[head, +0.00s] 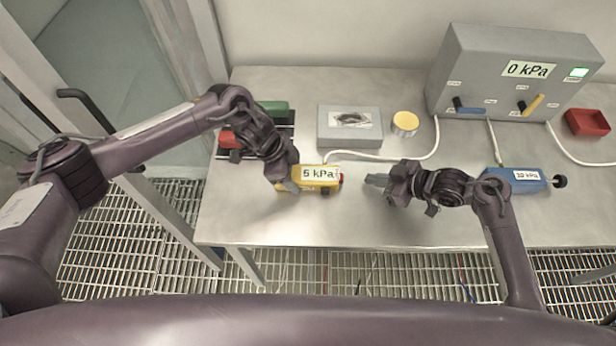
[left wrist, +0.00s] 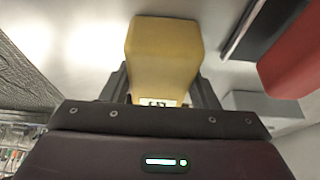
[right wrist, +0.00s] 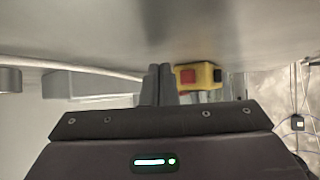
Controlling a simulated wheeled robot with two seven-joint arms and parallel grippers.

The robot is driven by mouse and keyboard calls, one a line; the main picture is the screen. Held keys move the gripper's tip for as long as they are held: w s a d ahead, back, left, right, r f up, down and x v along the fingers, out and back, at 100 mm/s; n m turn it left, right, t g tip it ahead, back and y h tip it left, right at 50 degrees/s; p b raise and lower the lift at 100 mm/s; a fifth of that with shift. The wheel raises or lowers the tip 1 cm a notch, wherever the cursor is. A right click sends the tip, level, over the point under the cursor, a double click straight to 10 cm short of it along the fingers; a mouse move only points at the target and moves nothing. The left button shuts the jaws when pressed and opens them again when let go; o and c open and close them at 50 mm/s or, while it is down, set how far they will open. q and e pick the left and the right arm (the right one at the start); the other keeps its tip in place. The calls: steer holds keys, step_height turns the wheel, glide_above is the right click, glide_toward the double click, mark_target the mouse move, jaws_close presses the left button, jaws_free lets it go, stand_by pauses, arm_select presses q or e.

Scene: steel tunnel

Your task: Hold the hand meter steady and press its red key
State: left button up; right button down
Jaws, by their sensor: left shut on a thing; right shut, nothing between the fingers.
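The yellow hand meter (head: 316,174) with a "5 kPa" label is near the front of the steel table in the head view. My left gripper (head: 292,180) is shut on its left end; the left wrist view shows the yellow body (left wrist: 165,55) between the fingers. The red key (head: 341,178) is at the meter's right end, and it shows clearly in the right wrist view (right wrist: 187,76) beside a dark key. My right gripper (head: 372,181) is shut and empty, a short gap to the right of the red key. Its fingertips also show in the right wrist view (right wrist: 158,72).
A blue device (head: 513,180) lies to the right, beyond my right arm. A grey box (head: 349,139), a yellow round piece (head: 405,122) and a large grey panel (head: 470,65) reading "0 kPa" stand behind. A red tray (head: 588,122) is at far right. White cables cross the table.

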mark_target(355, 186)
steer(key=shift+a, duration=2.4)
steer(key=shift+a, duration=0.5)
stand_by(0.4)
steer(key=shift+d, duration=0.55)
steer(key=shift+d, duration=2.95)
